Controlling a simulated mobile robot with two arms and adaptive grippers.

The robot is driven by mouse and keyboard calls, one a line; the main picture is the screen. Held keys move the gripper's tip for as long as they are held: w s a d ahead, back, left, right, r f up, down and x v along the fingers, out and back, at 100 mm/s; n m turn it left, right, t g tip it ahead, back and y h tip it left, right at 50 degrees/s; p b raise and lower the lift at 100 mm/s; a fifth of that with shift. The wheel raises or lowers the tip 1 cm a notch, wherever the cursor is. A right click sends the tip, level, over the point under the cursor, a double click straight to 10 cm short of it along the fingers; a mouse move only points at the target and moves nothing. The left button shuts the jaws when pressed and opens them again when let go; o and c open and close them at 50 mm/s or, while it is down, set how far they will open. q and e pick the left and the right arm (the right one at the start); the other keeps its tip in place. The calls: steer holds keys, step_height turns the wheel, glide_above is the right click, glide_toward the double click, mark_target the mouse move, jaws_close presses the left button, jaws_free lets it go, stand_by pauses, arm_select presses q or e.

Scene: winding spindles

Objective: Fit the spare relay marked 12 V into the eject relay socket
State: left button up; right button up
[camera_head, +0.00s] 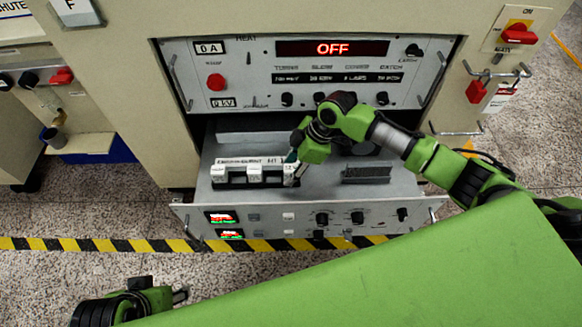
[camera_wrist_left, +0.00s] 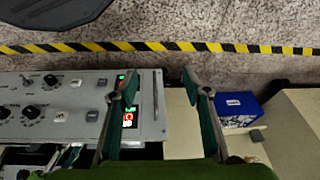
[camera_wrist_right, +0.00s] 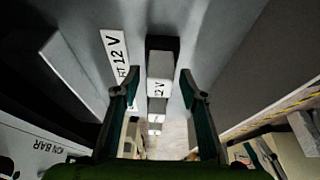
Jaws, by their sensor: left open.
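A row of white relays (camera_head: 254,173) stands on a black base in the pulled-out drawer, with dark gaps between them. A printed label strip runs behind the row. My right gripper (camera_head: 290,172) is at the row's right end. In the right wrist view, its fingers (camera_wrist_right: 160,88) are apart on both sides of a white relay marked 12 V (camera_wrist_right: 160,66), with visible gaps. More relays show in line beyond it. A label strip ending in "12 V" (camera_wrist_right: 115,52) lies beside them. I cannot tell which socket is the eject one. My left gripper (camera_head: 181,295) is open and empty, far from the drawer.
The drawer front (camera_head: 300,221) carries knobs and lit displays. Above it is a control panel (camera_head: 310,75) reading OFF. A finned dark block (camera_head: 367,174) sits in the drawer right of the relays. A blue bin (camera_wrist_left: 237,108) stands beside the cabinet.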

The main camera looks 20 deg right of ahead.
arm_select(q)
steer(key=p+x, duration=0.3)
steer(key=x, duration=0.1)
steer(key=shift+d+f, duration=0.1)
steer(key=shift+f, duration=0.05)
arm_select(e)
steer(key=v, duration=1.2)
steer(key=shift+r, duration=0.2)
steer(key=shift+s, duration=0.1)
